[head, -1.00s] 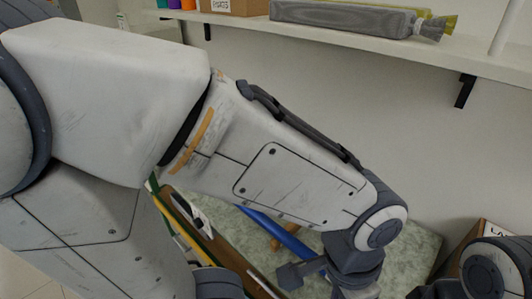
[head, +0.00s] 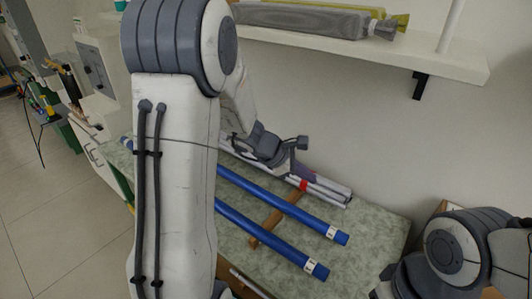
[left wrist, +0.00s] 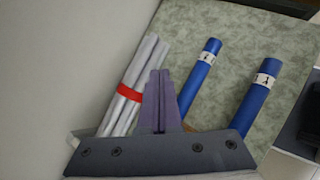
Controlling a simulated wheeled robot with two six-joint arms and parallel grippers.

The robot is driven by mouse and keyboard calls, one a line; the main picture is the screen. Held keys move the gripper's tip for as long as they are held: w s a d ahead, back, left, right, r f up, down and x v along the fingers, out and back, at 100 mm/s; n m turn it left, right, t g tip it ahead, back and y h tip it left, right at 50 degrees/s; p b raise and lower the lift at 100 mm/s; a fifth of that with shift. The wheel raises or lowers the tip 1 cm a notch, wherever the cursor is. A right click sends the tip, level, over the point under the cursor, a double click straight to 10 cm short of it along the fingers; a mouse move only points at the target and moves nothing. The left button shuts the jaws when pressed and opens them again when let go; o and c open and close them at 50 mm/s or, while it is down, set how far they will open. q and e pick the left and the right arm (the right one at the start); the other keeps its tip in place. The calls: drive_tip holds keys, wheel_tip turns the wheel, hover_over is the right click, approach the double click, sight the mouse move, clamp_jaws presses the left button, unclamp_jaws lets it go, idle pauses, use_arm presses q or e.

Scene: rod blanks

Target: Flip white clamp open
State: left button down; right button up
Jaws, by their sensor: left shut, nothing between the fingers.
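I cannot make out a white clamp in either view now; my left arm hides part of the bench. My left gripper (head: 303,172) is shut and empty, beside a bundle of silvery-white rods (head: 328,190) with a red band, at the back of the bench. In the left wrist view its purple fingers (left wrist: 158,100) are together. The same rods (left wrist: 130,85) show just left of them, and two blue rods (left wrist: 201,75) to the right; I cannot tell whether the fingers touch anything. My right gripper is out of the picture.
The two blue rods (head: 280,205) with white labels lie across a wooden strip (head: 272,222) on the green mottled bench top (head: 375,235). A wall shelf (head: 350,52) with wrapped bundles hangs above. The bench's right end is mostly clear.

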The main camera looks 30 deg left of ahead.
use_arm(q)
drive_tip(key=w+a+f+n+t+y, duration=0.1)
drive_tip(key=a+n+t+y, duration=0.1)
drive_tip(key=a+n, duration=0.4)
drive_tip(key=w+a+f+n+t+y, duration=0.1)
drive_tip(key=a+n, duration=0.5)
drive_tip(key=a, duration=1)
drive_tip(key=shift+w+a+f+n+t+y, duration=0.35)
drive_tip(key=shift+w+f+y, duration=0.2)
drive_tip(key=shift+f+y, duration=0.35)
drive_tip(key=shift+r, duration=0.1)
drive_tip(key=p+x, duration=0.2)
drive_tip(key=x, duration=0.8)
